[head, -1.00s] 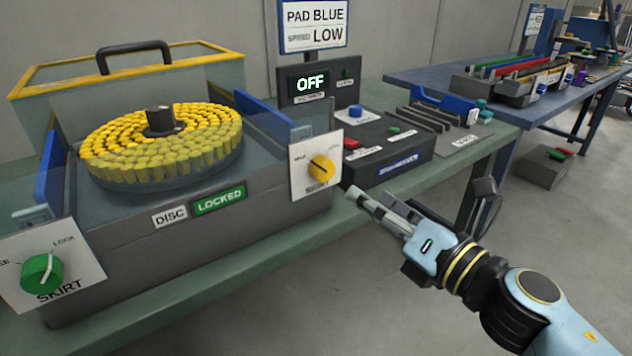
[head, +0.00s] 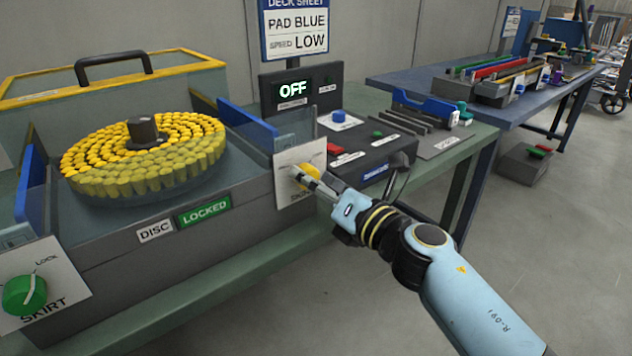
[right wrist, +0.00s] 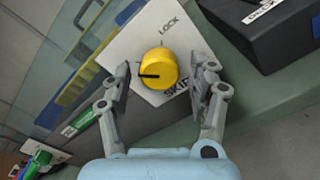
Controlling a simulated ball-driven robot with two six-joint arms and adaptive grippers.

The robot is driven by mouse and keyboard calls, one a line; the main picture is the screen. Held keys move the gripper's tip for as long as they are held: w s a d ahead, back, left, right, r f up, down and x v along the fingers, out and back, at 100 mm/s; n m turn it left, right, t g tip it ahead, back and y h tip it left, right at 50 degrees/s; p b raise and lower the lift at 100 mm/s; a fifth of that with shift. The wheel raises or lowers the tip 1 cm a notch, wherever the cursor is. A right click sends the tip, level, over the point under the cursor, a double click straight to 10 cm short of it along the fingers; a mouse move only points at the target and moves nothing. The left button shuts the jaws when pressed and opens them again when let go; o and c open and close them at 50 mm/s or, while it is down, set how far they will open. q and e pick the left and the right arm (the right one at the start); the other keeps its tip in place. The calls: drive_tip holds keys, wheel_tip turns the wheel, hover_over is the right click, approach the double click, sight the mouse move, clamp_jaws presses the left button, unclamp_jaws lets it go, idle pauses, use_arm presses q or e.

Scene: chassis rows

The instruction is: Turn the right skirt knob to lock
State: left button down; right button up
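The right skirt knob (head: 309,171) is yellow on a white plate (head: 287,193) at the disc machine's right front corner. My right gripper (head: 312,181) is at it and partly covers it in the head view. In the right wrist view the yellow knob (right wrist: 158,68) lies between the two spread fingers (right wrist: 164,80), with a gap on each side. Its black pointer aims left in that view, away from the LOCK label (right wrist: 169,27). The left skirt knob (head: 25,294) is green, with its pointer towards LOCK. My left gripper is not in view.
The disc machine (head: 110,262) carries a disc of yellow pieces (head: 150,160) and a green LOCKED sign (head: 204,211). A dark control box (head: 375,160) with buttons stands just right of the plate. The display (head: 295,90) reads OFF. Free floor lies at right.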

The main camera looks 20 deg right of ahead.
drive_tip(key=c, duration=1)
use_arm(q)
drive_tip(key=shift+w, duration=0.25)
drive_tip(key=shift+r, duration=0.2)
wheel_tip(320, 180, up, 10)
drive_tip(key=p, duration=1)
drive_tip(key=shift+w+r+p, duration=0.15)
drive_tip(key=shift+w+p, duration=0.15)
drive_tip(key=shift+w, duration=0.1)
use_arm(e)
drive_tip(key=shift+m, duration=8.8)
drive_tip(key=shift+f, duration=0.1)
